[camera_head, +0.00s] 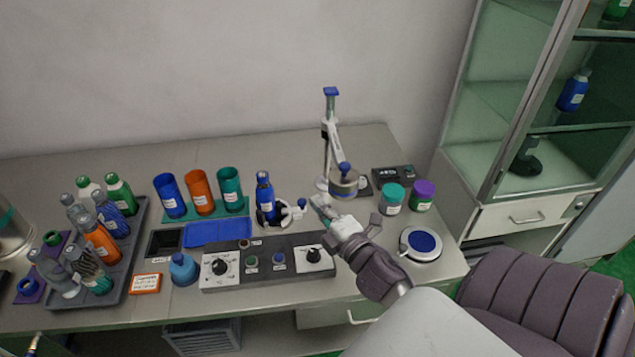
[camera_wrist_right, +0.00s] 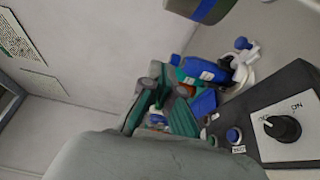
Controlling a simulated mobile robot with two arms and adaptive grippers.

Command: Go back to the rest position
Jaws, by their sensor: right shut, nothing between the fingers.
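My right gripper (camera_head: 318,206) reaches in from the lower right over the bench, just below the press stand (camera_head: 331,135). Its fingers are shut with nothing between them; they also show in the right wrist view (camera_wrist_right: 165,88). A blue bottle (camera_head: 265,188) stands in a round holder with a white clamp handle (camera_head: 295,212), to the left of the gripper and apart from it. The bottle also shows in the right wrist view (camera_wrist_right: 203,70). The grey control box (camera_head: 270,262) with knobs and buttons lies below and left of the gripper. My left gripper is not in view.
A grey tray (camera_head: 135,240) of several bottles is at the left. Blue, orange and teal cups (camera_head: 200,192) stand behind. Teal-lidded (camera_head: 392,198) and purple-lidded jars (camera_head: 423,196) and a round blue-topped plate (camera_head: 421,243) are right of my arm. A glass cabinet (camera_head: 530,130) stands at the right.

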